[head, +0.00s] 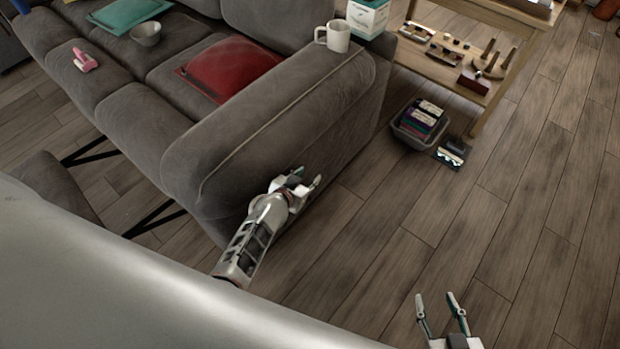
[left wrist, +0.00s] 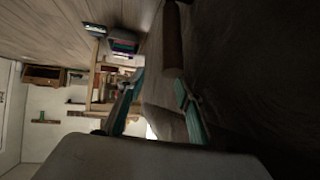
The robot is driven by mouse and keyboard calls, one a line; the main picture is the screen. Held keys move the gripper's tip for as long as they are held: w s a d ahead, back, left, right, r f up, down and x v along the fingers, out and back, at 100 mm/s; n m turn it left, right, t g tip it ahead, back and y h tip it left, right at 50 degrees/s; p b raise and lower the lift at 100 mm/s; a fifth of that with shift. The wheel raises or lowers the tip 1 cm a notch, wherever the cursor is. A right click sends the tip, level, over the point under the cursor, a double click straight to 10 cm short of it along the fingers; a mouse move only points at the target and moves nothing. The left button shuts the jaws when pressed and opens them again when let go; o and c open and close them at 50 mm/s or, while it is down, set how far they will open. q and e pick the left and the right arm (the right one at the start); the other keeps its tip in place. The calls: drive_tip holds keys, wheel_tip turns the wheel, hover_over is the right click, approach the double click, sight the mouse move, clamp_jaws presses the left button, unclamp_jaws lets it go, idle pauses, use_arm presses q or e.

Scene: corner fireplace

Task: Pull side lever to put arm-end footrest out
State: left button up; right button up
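The grey sofa (head: 285,115) stands with its arm side toward me. A grey padded footrest (head: 55,188) stands out from the sofa front at the arm end, on black metal links (head: 155,217); my body partly hides it. My left gripper (head: 304,180) is open beside the sofa arm's outer side, low down. In the left wrist view, a brown bar (left wrist: 172,40), seemingly the side lever, lies just beyond the open fingers, nearer the right one; I cannot tell whether they touch. The lever is not clear in the head view. My right gripper (head: 436,304) is open and empty above the floor.
A white mug (head: 338,37) and a tissue box (head: 367,17) stand on the sofa arm. A grey bin (head: 416,128) and a small flat item (head: 452,154) are on the floor near a wooden shelf (head: 440,72). The floor at right is clear.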

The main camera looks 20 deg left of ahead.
use_arm(q)
drive_tip(key=shift+s+d+f, duration=0.25)
drive_tip(key=shift+s+d, duration=0.05)
drive_tip(key=shift+d, duration=0.35)
drive_tip(key=x, duration=0.8)
drive_tip(key=shift+r, duration=0.2)
